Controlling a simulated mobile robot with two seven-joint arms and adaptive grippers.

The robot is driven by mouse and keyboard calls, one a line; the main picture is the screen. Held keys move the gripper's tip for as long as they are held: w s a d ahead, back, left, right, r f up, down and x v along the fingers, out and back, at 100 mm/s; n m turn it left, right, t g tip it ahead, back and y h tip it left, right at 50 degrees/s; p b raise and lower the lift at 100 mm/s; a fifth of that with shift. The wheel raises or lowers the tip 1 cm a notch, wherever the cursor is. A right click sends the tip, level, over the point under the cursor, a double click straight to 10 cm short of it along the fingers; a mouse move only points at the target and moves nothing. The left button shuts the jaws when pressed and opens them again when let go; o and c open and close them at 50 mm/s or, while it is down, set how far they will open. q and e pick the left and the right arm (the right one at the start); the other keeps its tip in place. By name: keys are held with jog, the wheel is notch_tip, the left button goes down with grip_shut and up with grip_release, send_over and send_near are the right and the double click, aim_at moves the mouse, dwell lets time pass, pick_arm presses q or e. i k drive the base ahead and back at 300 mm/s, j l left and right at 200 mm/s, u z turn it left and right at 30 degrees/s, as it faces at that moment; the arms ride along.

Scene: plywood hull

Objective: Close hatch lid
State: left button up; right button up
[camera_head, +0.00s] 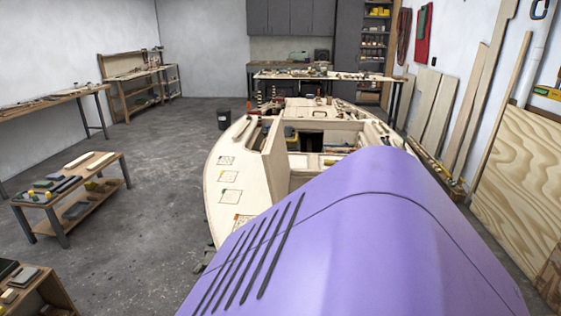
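The plywood hull (226,203) stands in the middle of the workshop, with its pale deck and open cockpit in view. An upright plywood panel (273,150) rises from the deck left of the open cockpit; I cannot tell for sure whether it is the hatch lid. Dark open space (312,139) shows behind and right of it. A large purple curved surface with dark slots covers the lower right and hides the near part of the hull. Neither of my grippers is in view.
A low wooden table (100,181) with small items stands at the left. A black bin (224,119) is beside the hull. A workbench (345,76) spans the back. Plywood sheets (525,165) lean on the right wall. The grey floor (150,220) left of the hull is clear.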

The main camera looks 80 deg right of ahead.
aim_at(273, 150)
jog(key=i+l+z, duration=0.15)
jog(key=i+z, duration=1.05)
